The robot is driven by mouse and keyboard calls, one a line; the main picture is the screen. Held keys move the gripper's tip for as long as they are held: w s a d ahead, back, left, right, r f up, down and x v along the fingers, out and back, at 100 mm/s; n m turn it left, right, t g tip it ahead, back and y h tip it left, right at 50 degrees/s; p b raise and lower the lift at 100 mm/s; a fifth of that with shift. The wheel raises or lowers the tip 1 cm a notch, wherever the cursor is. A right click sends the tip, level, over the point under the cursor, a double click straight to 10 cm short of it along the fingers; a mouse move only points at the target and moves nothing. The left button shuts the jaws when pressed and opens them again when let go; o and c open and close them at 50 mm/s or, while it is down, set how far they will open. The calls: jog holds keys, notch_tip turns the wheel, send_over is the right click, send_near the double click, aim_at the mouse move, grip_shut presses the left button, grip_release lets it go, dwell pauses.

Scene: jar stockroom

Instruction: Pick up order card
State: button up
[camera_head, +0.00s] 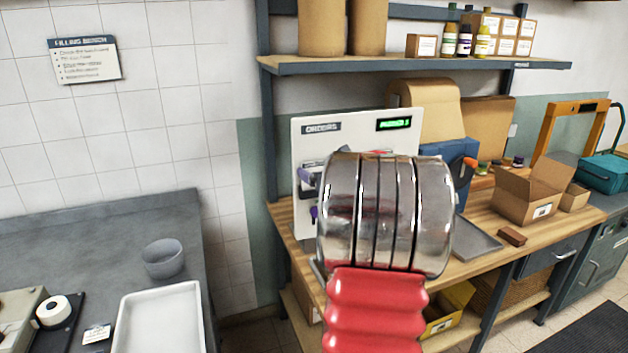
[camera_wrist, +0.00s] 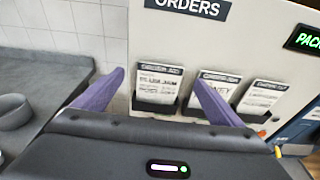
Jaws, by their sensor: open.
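A white orders board (camera_head: 345,133) stands on the wooden bench, mostly hidden behind my arm in the head view. In the wrist view the board (camera_wrist: 245,45) bears three order cards in dark holders: a left card (camera_wrist: 160,82), a middle card (camera_wrist: 222,84) partly covered by a finger, and a right card (camera_wrist: 262,97). My gripper (camera_wrist: 158,77) is open and empty. Its purple fingers appear either side of the left card, with a gap to the board that I cannot judge. In the head view my gripper (camera_head: 309,195) shows at the board's left side.
A shelf (camera_head: 420,63) with jars and boxes runs above the bench. An open carton (camera_head: 530,195) and a grey tray (camera_head: 475,238) stand to the right. At left, a grey counter (camera_head: 90,240) holds a bowl (camera_head: 163,262) and a white tray (camera_head: 160,320).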

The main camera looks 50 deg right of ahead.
aim_at(315, 166)
jog(key=shift+x, duration=2.2)
jog(key=shift+f, duration=0.1)
jog(key=shift+c, duration=0.2)
jog(key=c, duration=1.1)
